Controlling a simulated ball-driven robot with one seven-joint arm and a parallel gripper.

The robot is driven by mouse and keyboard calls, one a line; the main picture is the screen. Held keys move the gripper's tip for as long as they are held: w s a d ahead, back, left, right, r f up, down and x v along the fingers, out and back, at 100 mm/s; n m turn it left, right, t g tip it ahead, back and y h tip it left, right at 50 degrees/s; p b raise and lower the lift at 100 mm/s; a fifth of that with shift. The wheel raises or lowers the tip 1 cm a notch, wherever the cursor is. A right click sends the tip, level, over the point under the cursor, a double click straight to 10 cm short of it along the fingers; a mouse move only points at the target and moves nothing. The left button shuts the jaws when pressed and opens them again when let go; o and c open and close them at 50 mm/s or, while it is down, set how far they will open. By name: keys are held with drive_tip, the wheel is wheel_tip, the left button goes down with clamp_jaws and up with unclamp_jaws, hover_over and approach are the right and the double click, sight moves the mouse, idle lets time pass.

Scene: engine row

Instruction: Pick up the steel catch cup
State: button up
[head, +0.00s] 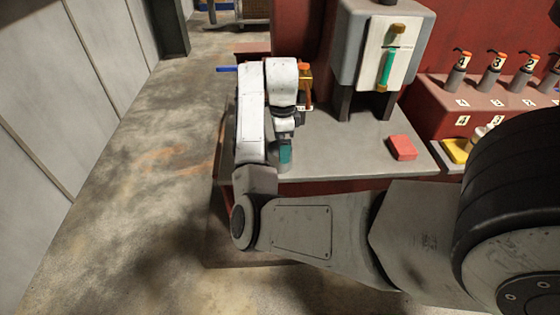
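I cannot make out the steel catch cup for certain; it may be hidden behind my arm or at my gripper. My gripper (285,155) points down at the front left of the grey bench top (345,155). A small grey-teal shape shows at its lower end, and I cannot tell whether this is the fingers or something between them. The gap between the fingers does not show.
A grey machine (350,45) with a teal sight tube (387,68) stands at the back of the bench. A red block (402,147) lies at the right. Several numbered grey bottles (492,77) stand on a red ledge (480,100). Floor at left is clear.

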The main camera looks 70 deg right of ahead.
drive_tip(key=f, duration=0.5)
drive_tip(key=shift+w+d, duration=0.1)
drive_tip(key=shift+w, duration=0.2)
drive_tip(key=shift+c, duration=0.4)
drive_tip(key=c, duration=0.9)
drive_tip(key=shift+c, duration=0.2)
drive_tip(key=shift+r, duration=0.15)
